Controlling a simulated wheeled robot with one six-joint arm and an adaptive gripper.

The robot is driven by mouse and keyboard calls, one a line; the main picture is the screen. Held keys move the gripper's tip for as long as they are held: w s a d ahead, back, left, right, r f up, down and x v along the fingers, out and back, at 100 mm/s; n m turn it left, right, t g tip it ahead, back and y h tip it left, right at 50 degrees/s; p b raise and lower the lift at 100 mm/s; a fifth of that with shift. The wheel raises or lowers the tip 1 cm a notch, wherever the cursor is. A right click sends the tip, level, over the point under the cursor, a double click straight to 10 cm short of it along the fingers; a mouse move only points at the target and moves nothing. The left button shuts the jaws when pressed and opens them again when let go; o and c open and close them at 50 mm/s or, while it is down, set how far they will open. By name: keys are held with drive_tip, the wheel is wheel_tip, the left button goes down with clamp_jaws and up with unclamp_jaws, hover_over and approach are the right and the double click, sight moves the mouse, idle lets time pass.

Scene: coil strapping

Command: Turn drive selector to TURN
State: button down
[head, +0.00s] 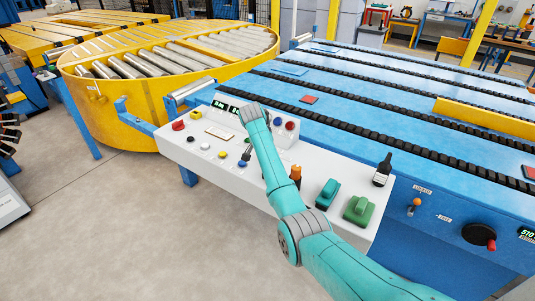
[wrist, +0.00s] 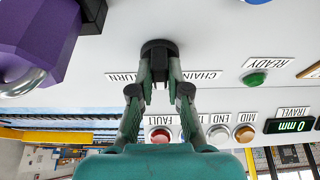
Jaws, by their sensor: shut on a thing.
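The drive selector (wrist: 159,47) is a black round knob on the white panel in the wrist view. Upside-down labels flank it: TURN (wrist: 121,77) on the picture's left and CHAIN (wrist: 196,75) on its right. My gripper (wrist: 159,68) is shut on the knob, one finger on each side. The knob's pointer mark cannot be made out, so its setting is unclear. In the head view my gripper (head: 245,156) reaches down to the white control console (head: 220,170), where my wrist and fingers mostly hide the knob.
A purple device (wrist: 35,40) is close by in the wrist view. A green READY lamp (wrist: 254,79) and a red FAULT lamp (wrist: 159,135) sit near the knob. Green handled blocks (head: 360,209) and a black bottle (head: 383,170) stand on the console's right part.

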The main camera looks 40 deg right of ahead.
drive_tip(key=m+g, duration=0.1)
drive_tip(key=m, duration=0.3)
drive_tip(key=shift+w+m+g, duration=0.15)
drive_tip(key=shift+m+g, duration=0.15)
drive_tip(key=shift+g, duration=0.1)
drive_tip(key=m+g, duration=0.1)
drive_tip(key=m, duration=0.3)
drive_tip(key=shift+g, duration=0.3)
drive_tip(key=shift+m, duration=0.4)
drive_tip(key=c, duration=1.1)
unclamp_jaws()
drive_tip(key=shift+c, duration=0.2)
drive_tip(key=v, duration=1.2)
drive_tip(key=shift+w+d, duration=0.1)
